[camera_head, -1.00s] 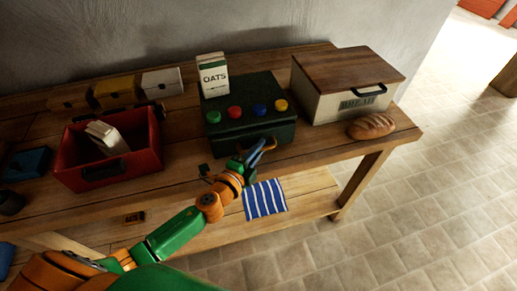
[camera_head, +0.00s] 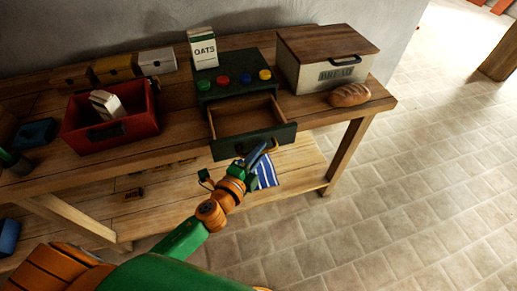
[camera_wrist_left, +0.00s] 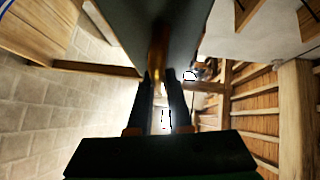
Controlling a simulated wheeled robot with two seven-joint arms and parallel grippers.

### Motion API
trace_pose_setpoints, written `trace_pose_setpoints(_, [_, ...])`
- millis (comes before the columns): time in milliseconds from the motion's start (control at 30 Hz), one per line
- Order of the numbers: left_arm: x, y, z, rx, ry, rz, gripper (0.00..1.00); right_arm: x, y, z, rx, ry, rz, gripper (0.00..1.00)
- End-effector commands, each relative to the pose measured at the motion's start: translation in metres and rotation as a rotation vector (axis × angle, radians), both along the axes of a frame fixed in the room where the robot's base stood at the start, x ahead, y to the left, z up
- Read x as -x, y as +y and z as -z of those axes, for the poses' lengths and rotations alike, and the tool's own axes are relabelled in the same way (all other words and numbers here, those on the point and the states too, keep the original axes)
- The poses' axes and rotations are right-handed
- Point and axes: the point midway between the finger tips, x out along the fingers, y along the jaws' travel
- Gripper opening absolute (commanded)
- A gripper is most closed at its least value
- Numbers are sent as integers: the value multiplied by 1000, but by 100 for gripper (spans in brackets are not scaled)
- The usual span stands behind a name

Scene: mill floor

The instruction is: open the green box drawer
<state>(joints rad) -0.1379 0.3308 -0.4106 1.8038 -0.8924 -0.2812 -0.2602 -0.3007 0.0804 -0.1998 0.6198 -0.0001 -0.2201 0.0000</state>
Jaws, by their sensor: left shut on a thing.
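The green box (camera_head: 235,90) stands on the wooden table, with several coloured knobs on its top. Its drawer (camera_head: 248,118) is pulled well out toward me, and its wooden inside looks empty. My left gripper (camera_head: 256,156) is at the drawer's green front. In the left wrist view the two dark fingers (camera_wrist_left: 163,95) are closed around a brass-coloured handle (camera_wrist_left: 158,58) below the dark drawer front (camera_wrist_left: 165,22). My right gripper is in neither view.
An oats carton (camera_head: 204,48) stands on the box. A red crate (camera_head: 108,118) is to its left. A bread bin (camera_head: 325,60) and a loaf (camera_head: 349,95) are to its right.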

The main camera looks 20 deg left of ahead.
Motion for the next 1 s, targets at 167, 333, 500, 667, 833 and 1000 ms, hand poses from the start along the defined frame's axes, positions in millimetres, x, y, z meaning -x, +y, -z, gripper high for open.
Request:
trace_pose_setpoints(167, [0,0,-1,0,-2,2,0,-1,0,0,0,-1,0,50])
trace_pose_setpoints(333, [0,0,-1,0,-2,2,30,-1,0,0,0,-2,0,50])
trace_pose_setpoints(500, [0,0,-1,0,-2,1,30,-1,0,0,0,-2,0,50])
trace_pose_setpoints(667, [8,2,0,-1,0,1,30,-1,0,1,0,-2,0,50])
trace_pose_setpoints(833, [36,7,-3,0,1,2,30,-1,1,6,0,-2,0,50])
trace_pose_setpoints(1000, [59,11,-7,-1,1,2,30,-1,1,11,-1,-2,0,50])
